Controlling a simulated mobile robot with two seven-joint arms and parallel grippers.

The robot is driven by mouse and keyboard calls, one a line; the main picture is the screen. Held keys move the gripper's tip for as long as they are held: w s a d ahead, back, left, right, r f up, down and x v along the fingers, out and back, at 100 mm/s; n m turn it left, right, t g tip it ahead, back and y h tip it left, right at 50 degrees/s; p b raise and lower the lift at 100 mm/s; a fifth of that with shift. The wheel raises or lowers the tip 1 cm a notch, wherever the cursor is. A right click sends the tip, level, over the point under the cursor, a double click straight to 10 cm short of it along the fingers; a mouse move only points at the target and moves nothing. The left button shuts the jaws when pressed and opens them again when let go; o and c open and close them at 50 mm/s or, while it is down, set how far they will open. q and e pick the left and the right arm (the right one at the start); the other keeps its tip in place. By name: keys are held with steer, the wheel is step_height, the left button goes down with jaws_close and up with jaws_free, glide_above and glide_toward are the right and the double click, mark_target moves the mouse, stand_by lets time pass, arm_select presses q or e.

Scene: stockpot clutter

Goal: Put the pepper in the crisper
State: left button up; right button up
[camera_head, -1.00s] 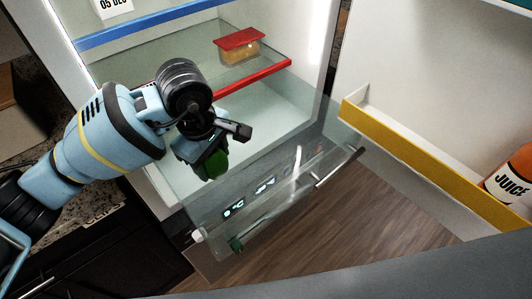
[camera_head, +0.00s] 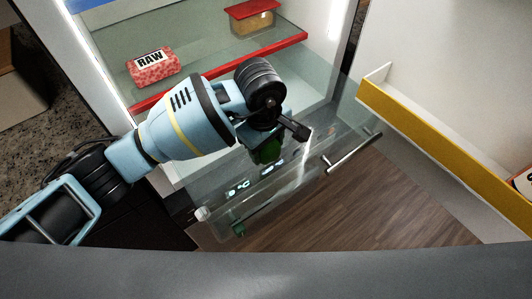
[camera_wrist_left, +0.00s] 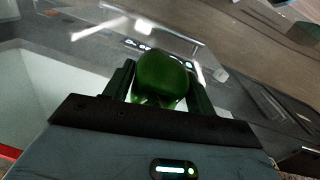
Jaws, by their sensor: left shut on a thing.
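My left gripper (camera_head: 272,143) is shut on a green pepper (camera_head: 266,152). In the left wrist view the pepper (camera_wrist_left: 160,76) sits between the two dark fingers. The clear crisper drawer (camera_head: 312,160) is pulled out below the fridge shelves, with a lit display on its front and a metal handle (camera_head: 352,151). The gripper and pepper are over the drawer area in the head view. How high the pepper is above the drawer floor is hard to tell. The arm hides part of the drawer. My right gripper is not in view.
A pack marked RAW (camera_head: 152,69) and a red-lidded container (camera_head: 251,17) stand on the red-edged shelf (camera_head: 225,70) above. The open door's yellow-edged bin (camera_head: 430,122) is at the right, with part of an orange bottle (camera_head: 524,180). Wood floor shows below.

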mark_target(267, 160)
arm_select(q)
steer(key=shift+f, duration=0.25)
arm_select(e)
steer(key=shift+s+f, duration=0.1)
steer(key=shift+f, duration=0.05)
